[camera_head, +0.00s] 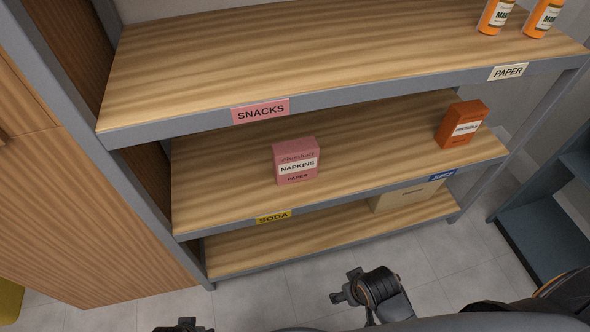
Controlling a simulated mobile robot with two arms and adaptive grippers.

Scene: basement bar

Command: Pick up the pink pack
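The pink pack (296,162) is a box labelled "NAPKINS" and "PAPER". It stands upright on the middle shelf (225,190), near the middle of the view, with bare shelf around it. My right gripper (345,287) shows small and dark at the lower middle, below and in front of the shelves. It is well apart from the pack, and its fingers are too small to read. Only a dark bit of my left gripper (184,325) shows at the bottom edge; the rest is cut off.
An orange-red box (462,125) stands on the middle shelf at right. Orange bottles (495,17) stand on the top shelf (190,75), whose edge overhangs the middle shelf. A tan box (408,197) is on the bottom shelf. A wooden cabinet (75,200) is at left.

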